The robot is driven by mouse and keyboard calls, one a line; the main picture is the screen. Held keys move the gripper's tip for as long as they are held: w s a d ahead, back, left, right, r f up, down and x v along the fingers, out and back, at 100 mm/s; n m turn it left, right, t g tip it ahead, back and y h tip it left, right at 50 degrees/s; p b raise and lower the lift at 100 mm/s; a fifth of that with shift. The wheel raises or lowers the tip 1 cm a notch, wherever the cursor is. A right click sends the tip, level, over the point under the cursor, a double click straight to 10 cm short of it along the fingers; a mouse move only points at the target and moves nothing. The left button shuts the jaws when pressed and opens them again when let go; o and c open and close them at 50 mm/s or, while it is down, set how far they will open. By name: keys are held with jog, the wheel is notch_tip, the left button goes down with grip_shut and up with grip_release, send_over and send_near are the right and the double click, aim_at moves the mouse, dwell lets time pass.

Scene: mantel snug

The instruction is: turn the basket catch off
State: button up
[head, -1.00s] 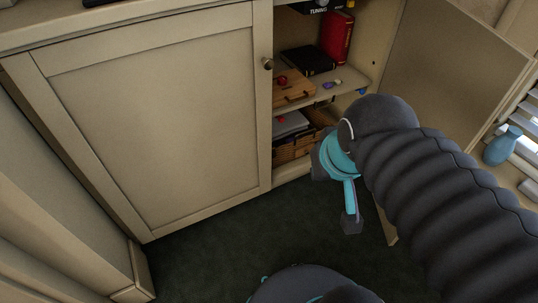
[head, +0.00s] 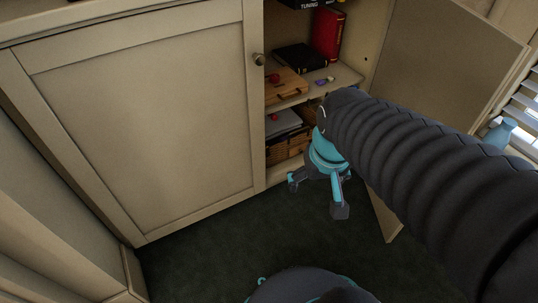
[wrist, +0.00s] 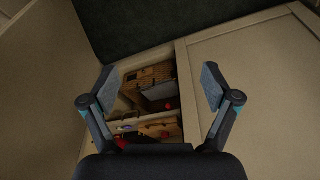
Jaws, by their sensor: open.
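The woven brown basket (head: 287,147) stands in the lower compartment of the open cabinet. It also shows in the wrist view (wrist: 150,74), between my fingers. A grey flat object (head: 283,123) is at its top, with a small red thing (head: 274,117) there; whether they lie in or on the basket I cannot tell. The catch is too small to make out. My gripper (head: 317,197) is open and empty, in front of the cabinet opening and apart from the basket. Both fingers show in the wrist view (wrist: 158,86).
The shelf above holds a wooden box (head: 285,86), a black book (head: 300,57) and a red book (head: 328,34). The closed left door (head: 150,120) and open right door (head: 440,65) flank the opening.

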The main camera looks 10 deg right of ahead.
jog(key=w+d+f+m+g+b, duration=0.1)
jog(key=w+d+f, duration=0.2)
jog(key=f, duration=0.6)
jog(key=w+d+f+g+b, duration=0.1)
jog(key=w+d+f+b, duration=0.15)
jog(key=f, duration=0.65)
jog(key=w+d+f+m+b, duration=0.1)
jog(key=w+d+f, duration=0.25)
jog(key=f, duration=0.65)
jog(key=m+t+y+b, duration=0.3)
jog(key=m+t+y, duration=0.3)
jog(key=m+t, duration=0.7)
send_near(269, 152)
jog(key=w+a+n+t, duration=0.1)
jog(key=w, duration=0.2)
jog(key=w+a+f+n+t, duration=0.1)
jog(key=w, duration=0.1)
jog(key=w+a+f+n+t, duration=0.1)
jog(key=w, duration=0.2)
jog(key=shift+w+a+f+b, duration=0.2)
jog(key=shift+w+a+b, duration=0.1)
